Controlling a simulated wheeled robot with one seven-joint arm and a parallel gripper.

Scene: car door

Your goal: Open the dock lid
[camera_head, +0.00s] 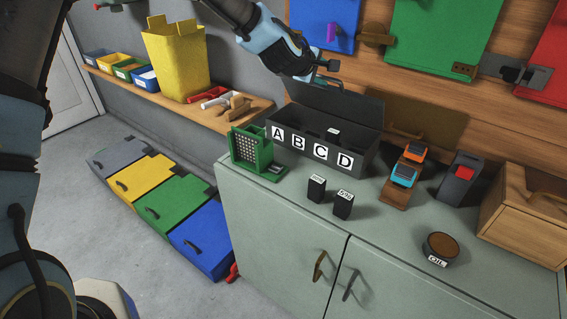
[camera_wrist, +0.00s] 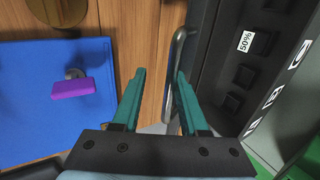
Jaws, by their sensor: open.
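My gripper (camera_head: 326,80) is at the lid's top edge. In the wrist view my teal fingers (camera_wrist: 158,85) are apart. A grey bar handle (camera_wrist: 175,60) on the lid lies in the gap, close to the right finger; contact cannot be told. A slot block labelled 50% (camera_wrist: 245,41) shows inside the dock.
Two small black blocks (camera_head: 316,189) stand in front of the dock, a green holder (camera_head: 254,155) at its left. Orange and blue items (camera_head: 404,175), an oil tin (camera_head: 439,248) and a wooden box (camera_head: 525,215) are to the right. Coloured panels (camera_head: 430,38) hang behind.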

